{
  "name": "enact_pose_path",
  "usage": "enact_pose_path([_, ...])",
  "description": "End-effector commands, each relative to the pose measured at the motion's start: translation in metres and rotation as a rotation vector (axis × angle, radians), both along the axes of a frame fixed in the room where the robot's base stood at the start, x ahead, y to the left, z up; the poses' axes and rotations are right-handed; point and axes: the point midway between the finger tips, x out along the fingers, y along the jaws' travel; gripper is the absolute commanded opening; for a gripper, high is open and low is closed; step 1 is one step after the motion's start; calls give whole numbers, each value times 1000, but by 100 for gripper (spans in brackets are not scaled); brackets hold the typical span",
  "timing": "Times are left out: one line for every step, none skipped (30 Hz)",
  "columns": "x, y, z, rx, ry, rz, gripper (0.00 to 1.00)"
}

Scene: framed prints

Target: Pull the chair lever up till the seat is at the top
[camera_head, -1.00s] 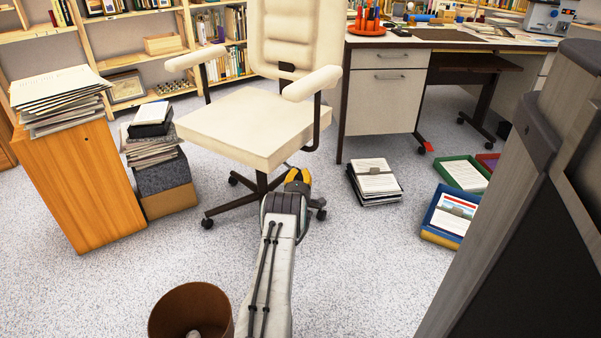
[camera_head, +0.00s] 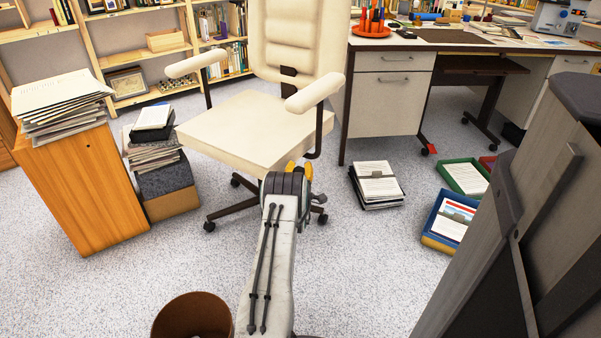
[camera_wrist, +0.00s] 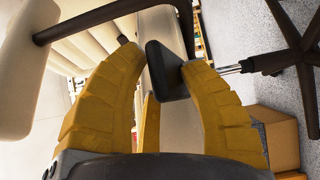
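The cream office chair (camera_head: 245,130) stands left of the desk with its seat above a dark star base. My gripper (camera_head: 299,170) is low beside the right edge of the seat, its yellow fingertips partly hidden behind my wrist. The lever is not visible in the head view.
A wooden cabinet (camera_head: 85,185) with papers and a paper stack on a box (camera_head: 170,200) stand left. A brown bin (camera_head: 190,318) is near my arm. A binder pile (camera_head: 377,186) and trays (camera_head: 450,222) lie right, before the desk (camera_head: 390,105).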

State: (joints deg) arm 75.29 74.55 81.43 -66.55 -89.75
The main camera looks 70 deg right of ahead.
Motion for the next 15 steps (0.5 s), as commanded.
enact_pose_path([1,0,2,-6,-1,1,38])
enact_pose_path([1,0,2,-5,0,1,41])
enact_pose_path([1,0,1,-4,0,1,44])
enact_pose_path([0,0,1,-3,1,0,45])
enact_pose_path([0,0,1,-2,1,0,45])
enact_pose_path([0,0,1,-2,1,0,45])
enact_pose_path([0,0,0,-1,2,0,45])
enact_pose_path([0,0,0,-2,3,0,45])
enact_pose_path([0,0,0,-1,3,0,45])
enact_pose_path([0,0,0,-1,3,-1,45])
enact_pose_path([-1,0,-1,0,3,-1,45])
enact_pose_path([-1,1,-1,0,3,-1,45])
enact_pose_path([-1,1,-1,1,3,-1,45])
enact_pose_path([-1,2,-1,1,3,-1,45])
enact_pose_path([-2,4,-1,2,4,-1,45])
